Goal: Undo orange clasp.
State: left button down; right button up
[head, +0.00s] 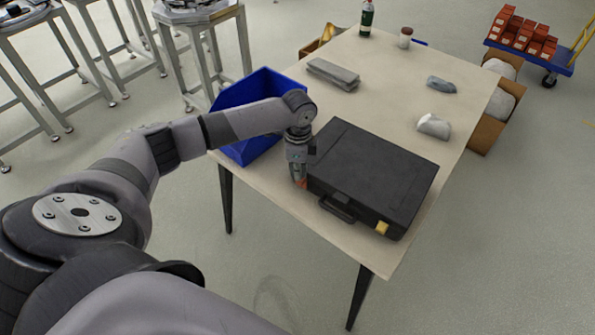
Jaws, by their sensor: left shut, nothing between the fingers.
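A closed black case (372,172) lies on the table, its handle (337,208) on the side facing me. The orange clasp (303,184) is at the left end of that side, partly hidden by my left gripper. A yellow clasp (382,228) is at the right end. My left gripper (299,180) points down right at the orange clasp, shut with nothing held. I cannot tell whether it touches the clasp or whether the clasp is undone. My right gripper is out of view.
A blue bin (250,92) stands left of the case, behind my left arm. Grey items (333,75), a white piece (434,126), a bottle (367,18) and a jar (405,38) are farther back on the table (385,90). The table's front edge is close to the case.

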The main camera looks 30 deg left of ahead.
pick_arm(q)
jog(key=shift+f, duration=0.2)
jog(key=shift+s+f, duration=0.25)
jog(key=shift+f, duration=0.75)
jog(key=shift+s+f, duration=0.4)
jog(key=shift+s, duration=0.05)
jog(key=shift+s+d+f+b, duration=0.1)
jog(key=shift+s+f+b, duration=0.05)
jog(key=shift+f+b, duration=0.15)
jog(key=shift+w+f, duration=0.35)
jog(key=shift+w, duration=0.1)
jog(key=shift+s, duration=0.1)
jog(key=shift+s+r, duration=0.1)
jog(key=shift+r, duration=0.05)
jog(key=shift+s+r+p, duration=0.95)
jog(key=shift+s+p, duration=0.05)
jog(key=shift+p, duration=0.95)
